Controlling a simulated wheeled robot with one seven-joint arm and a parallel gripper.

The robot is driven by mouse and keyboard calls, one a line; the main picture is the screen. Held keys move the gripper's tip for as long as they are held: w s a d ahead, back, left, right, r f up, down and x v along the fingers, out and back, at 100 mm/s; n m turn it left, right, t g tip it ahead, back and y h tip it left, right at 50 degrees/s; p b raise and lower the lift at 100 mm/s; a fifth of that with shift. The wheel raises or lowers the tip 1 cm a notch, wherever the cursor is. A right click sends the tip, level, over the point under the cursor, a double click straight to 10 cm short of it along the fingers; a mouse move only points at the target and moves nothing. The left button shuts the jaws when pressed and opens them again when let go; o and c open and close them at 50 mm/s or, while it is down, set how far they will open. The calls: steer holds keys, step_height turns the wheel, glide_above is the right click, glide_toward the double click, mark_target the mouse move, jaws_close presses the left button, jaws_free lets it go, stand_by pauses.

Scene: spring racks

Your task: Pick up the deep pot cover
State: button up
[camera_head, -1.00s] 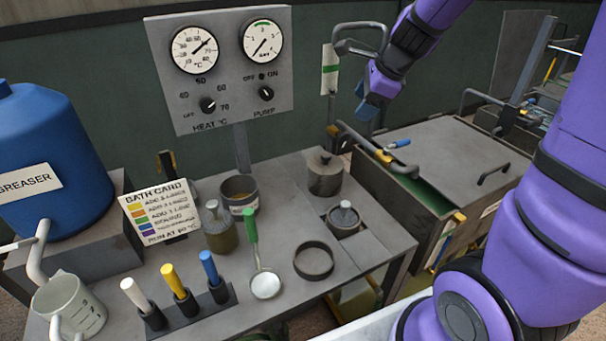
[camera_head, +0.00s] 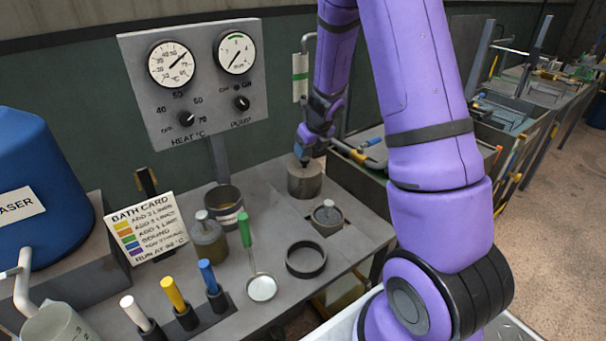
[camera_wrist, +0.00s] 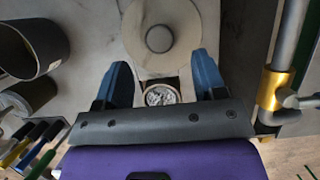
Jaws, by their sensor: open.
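The deep pot cover, seemingly the tall grey cylinder (camera_head: 304,184) with a knob on top, stands upright at the back right of the bench. In the wrist view its round top (camera_wrist: 182,20) and knob (camera_wrist: 159,38) show near the top edge. My gripper (camera_head: 305,155) is just above it in the head view and partly hides its top. In the wrist view my gripper (camera_wrist: 163,75) has its two blue fingers wide apart with nothing held between them. The knob lies ahead of the fingertips, roughly midway between them.
A lower knobbed piece (camera_head: 327,216) sits in a square recess in front. A dark ring (camera_head: 305,260), a ladle (camera_head: 262,288), a jar (camera_head: 208,242) and an open pot (camera_head: 224,204) stand nearby. A pipe with a brass fitting (camera_wrist: 275,88) runs close on the right.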

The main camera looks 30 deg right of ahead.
mark_target(305, 158)
steer(key=shift+x, duration=3.1)
steer(key=shift+w, duration=0.15)
jaws_close()
